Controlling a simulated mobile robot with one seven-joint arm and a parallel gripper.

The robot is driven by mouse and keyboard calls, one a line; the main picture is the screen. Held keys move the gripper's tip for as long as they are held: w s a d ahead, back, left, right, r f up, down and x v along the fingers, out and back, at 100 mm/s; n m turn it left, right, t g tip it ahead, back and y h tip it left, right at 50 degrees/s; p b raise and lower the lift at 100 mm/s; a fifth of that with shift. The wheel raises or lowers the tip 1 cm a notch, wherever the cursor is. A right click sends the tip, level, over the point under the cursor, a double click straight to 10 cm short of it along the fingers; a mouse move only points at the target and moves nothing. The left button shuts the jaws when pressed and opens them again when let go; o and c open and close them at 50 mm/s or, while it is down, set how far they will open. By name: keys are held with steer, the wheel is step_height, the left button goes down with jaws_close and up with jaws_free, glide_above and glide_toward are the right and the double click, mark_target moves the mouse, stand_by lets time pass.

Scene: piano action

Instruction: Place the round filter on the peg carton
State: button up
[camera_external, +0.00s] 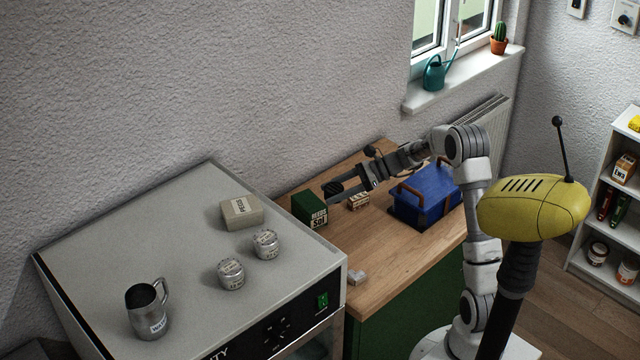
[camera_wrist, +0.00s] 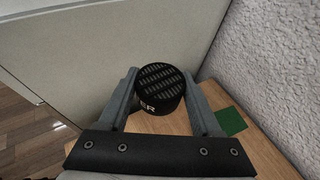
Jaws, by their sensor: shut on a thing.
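The round filter (camera_wrist: 160,90) is a short black cylinder with a ribbed top and pale lettering on its side. My gripper (camera_wrist: 160,82) is shut on it, one finger on each side, in the wrist view. In the external view the dark filter (camera_external: 332,187) is at the tips of my gripper (camera_external: 336,192), close to the green box's upper edge in the picture; the gap cannot be judged. The peg carton (camera_external: 241,212), a small beige box with a label on top, sits on the grey cabinet top (camera_external: 165,225), left of my gripper. Its top is bare.
Two silver tins (camera_external: 265,244) and a metal mug (camera_external: 147,310) stand on the cabinet top. A green box (camera_external: 310,210), a small tan box (camera_external: 358,200) and a blue toolbox (camera_external: 428,205) stand on the wooden worktop (camera_external: 385,262). The cabinet's side rises beside the worktop.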

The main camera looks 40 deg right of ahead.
steer(key=w+a+r+p, duration=0.1)
steer(key=a+r+p, duration=0.2)
steer(key=a+r, duration=0.6)
steer(key=w+a+r+p, duration=0.25)
steer(key=a+r, duration=0.35)
steer(key=r, duration=0.5)
steer(key=p, duration=0.2)
glide_above(241, 206)
step_height(241, 206, down, 6)
steer(key=shift+w+f, duration=0.1)
steer(key=shift+f, duration=2)
steer(key=shift+f, duration=0.1)
steer(key=shift+f, duration=0.15)
steer(key=o, duration=1.3)
steer(key=shift+o, duration=0.2)
steer(key=shift+r, duration=0.2)
